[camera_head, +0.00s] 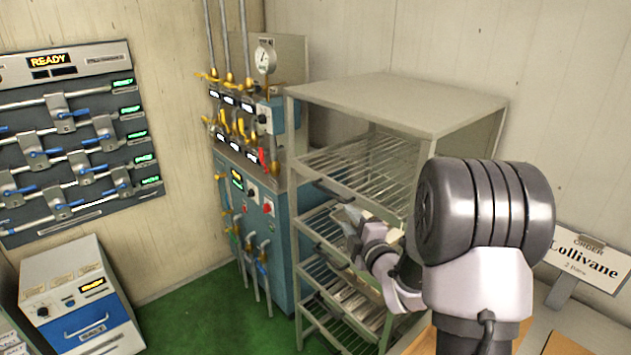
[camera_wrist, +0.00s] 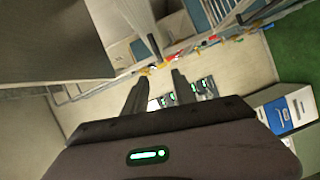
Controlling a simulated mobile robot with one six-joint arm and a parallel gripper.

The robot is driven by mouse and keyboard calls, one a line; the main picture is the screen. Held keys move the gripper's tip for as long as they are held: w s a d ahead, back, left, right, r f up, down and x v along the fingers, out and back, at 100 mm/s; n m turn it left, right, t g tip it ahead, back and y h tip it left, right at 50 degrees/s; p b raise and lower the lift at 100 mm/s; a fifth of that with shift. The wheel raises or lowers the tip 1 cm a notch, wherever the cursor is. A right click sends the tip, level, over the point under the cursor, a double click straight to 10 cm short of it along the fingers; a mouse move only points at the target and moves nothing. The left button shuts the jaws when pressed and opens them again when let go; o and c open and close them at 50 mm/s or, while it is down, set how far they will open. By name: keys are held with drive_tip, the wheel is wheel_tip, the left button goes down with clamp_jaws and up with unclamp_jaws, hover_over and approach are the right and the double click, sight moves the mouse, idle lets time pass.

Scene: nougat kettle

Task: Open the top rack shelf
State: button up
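The metal rack (camera_head: 425,108) stands near the corner, with a flat top and wire shelves stacked below it. The top shelf (camera_head: 365,160) is a wire grid level inside the frame, with a dark handle (camera_head: 328,189) at its front edge. My gripper shows in the wrist view (camera_wrist: 158,92) with its two dark fingers apart and nothing between them. In the head view it is at the front of the rack, lower than the top shelf's handle.
A blue machine (camera_head: 262,215) with valves and pipes stands left of the rack. A lever panel (camera_head: 75,130) marked READY is on the left wall, with a white and blue cabinet (camera_head: 75,290) below. An ORDER sign (camera_head: 590,260) is at right. Green floor is clear.

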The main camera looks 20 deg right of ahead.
sight(328, 194)
drive_tip(key=w, duration=0.5)
drive_tip(key=w+f, duration=0.1)
drive_tip(key=w, duration=1)
drive_tip(key=shift+f+p, duration=0.15)
drive_tip(key=shift+p, duration=0.25)
drive_tip(key=shift+c, duration=0.4)
clamp_jaws()
drive_tip(key=shift+a, duration=0.1)
